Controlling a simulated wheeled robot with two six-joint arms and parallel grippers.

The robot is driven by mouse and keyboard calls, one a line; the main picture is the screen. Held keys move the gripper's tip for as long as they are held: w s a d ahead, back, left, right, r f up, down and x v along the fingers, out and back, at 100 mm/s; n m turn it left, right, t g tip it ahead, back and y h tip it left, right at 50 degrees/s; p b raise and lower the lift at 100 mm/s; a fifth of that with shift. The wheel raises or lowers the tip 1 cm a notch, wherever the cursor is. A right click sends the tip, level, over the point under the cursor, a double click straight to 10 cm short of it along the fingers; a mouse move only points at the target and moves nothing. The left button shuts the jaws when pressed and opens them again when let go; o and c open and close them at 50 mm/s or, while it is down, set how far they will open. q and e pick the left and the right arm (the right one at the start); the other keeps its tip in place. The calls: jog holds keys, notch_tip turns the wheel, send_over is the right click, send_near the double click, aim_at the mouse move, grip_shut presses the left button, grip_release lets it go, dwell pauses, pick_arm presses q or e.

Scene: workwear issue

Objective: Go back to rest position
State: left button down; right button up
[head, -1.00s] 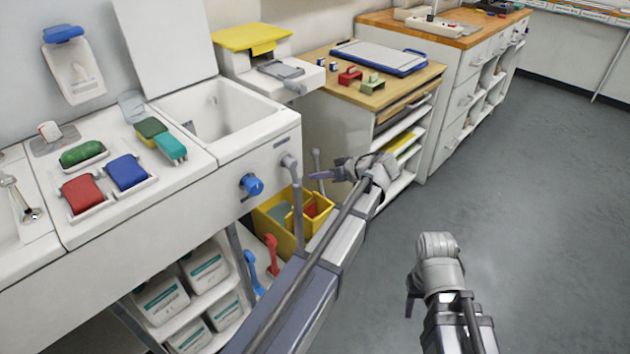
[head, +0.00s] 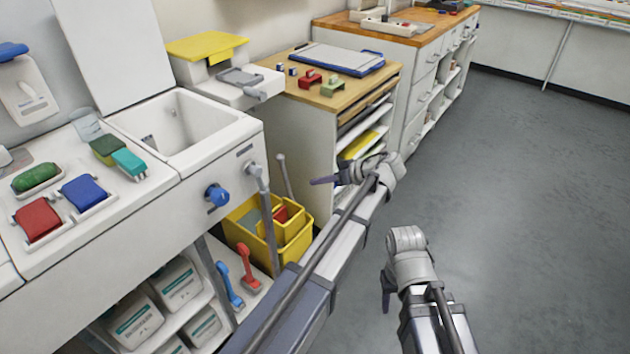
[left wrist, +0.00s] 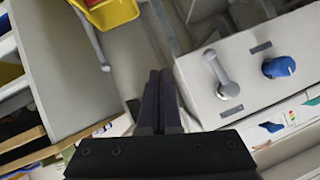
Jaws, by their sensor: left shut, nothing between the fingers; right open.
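My left gripper (head: 322,181) is stretched out in front of the low cabinet, past the sink unit. Its fingers point left in the head view, and it is shut and empty. In the left wrist view its dark fingers (left wrist: 157,100) lie together with nothing between them. My right gripper (head: 386,292) hangs lower, over the floor at the lower middle right. It holds nothing that I can see, and its fingers are partly hidden by its own wrist.
A white sink unit (head: 200,225) with a blue knob (head: 217,195) and a grey lever (head: 257,172) stands at left. A yellow bucket (head: 292,254) is below. The wooden-topped cabinet (head: 335,93) stands close behind my left gripper. The grey floor (head: 520,210) at right is clear.

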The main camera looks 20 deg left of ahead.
dwell(0.3)
pick_arm(q)
jog(key=s+d+f+m+h, duration=0.1)
jog(key=s+f+m+h, duration=0.45)
jog(key=s, duration=0.45)
jog(key=s+d+f+m+h, duration=0.2)
jog(key=s+f+m+h, duration=0.35)
jog(key=s, duration=0.45)
jog(key=s+d+r+m+p, duration=0.1)
jog(key=s+d+r+p, duration=0.1)
jog(key=r+p, duration=0.6)
jog(key=s+d+r+m+g+p, duration=0.1)
jog(key=s+d+r+m+p, duration=0.1)
jog(key=d+r+p, duration=0.3)
jog(key=s+d+r+m+p, duration=0.1)
jog(key=d+r+p, duration=0.3)
jog(key=r+p, duration=0.6)
jog(key=shift+s+d+r+m+g+y+p, duration=0.15)
jog(key=shift+s+r+m+g+y+p, duration=0.2)
jog(key=shift+r, duration=0.2)
